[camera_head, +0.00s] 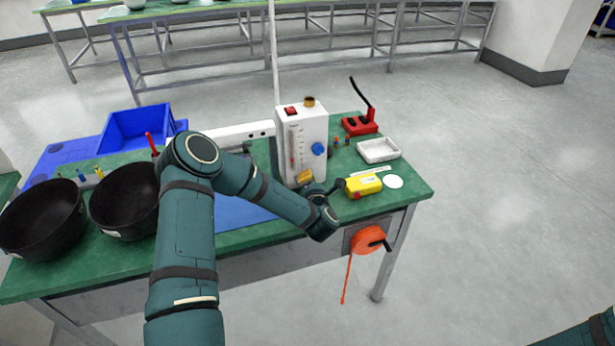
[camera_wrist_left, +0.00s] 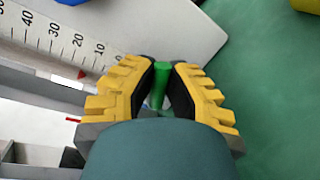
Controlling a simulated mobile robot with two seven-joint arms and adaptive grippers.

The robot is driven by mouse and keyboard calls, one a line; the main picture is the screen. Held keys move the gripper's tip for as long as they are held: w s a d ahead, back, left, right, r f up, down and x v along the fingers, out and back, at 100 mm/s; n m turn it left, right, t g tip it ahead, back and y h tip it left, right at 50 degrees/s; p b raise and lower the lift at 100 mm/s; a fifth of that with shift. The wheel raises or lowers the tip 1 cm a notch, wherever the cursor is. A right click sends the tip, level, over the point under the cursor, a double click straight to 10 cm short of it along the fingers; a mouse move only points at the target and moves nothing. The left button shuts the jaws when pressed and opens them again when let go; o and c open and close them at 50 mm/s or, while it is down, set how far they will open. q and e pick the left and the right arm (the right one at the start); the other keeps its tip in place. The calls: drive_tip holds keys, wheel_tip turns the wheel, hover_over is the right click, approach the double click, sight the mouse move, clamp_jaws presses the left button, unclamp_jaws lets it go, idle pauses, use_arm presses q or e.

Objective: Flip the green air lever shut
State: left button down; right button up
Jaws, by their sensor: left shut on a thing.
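The green air lever (camera_wrist_left: 160,84) shows in the left wrist view as a short green rod. My left gripper (camera_wrist_left: 164,72) has its yellow, black-padded fingers on either side of the lever and is shut on it. In the head view my left gripper (camera_head: 304,177) is at the lower front of the white flow-meter box (camera_head: 312,135). The lever is hidden there behind the gripper and wrist. My right gripper is out of view; only part of my right arm shows at the bottom right corner.
The box has a red switch (camera_head: 290,111) and a blue knob (camera_head: 319,149). A yellow device (camera_head: 363,186), a white tray (camera_head: 379,150) and a red stand (camera_head: 360,125) are at its right. Black bowls (camera_head: 42,222) and a blue bin (camera_head: 138,130) are at the left. An orange reel (camera_head: 368,240) hangs at the front edge.

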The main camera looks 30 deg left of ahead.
use_arm(q)
drive_tip(key=m, duration=0.2)
drive_tip(key=f+m+g, duration=0.1)
drive_tip(key=m, duration=0.1)
drive_tip(key=shift+w, duration=0.1)
drive_tip(key=shift+f+y, duration=0.15)
drive_tip(key=shift+y, duration=0.15)
idle(0.4)
drive_tip(key=c, duration=1)
unclamp_jaws()
drive_tip(key=shift+d, duration=0.1)
drive_tip(key=v, duration=1.2)
drive_tip(key=shift+r, duration=0.2)
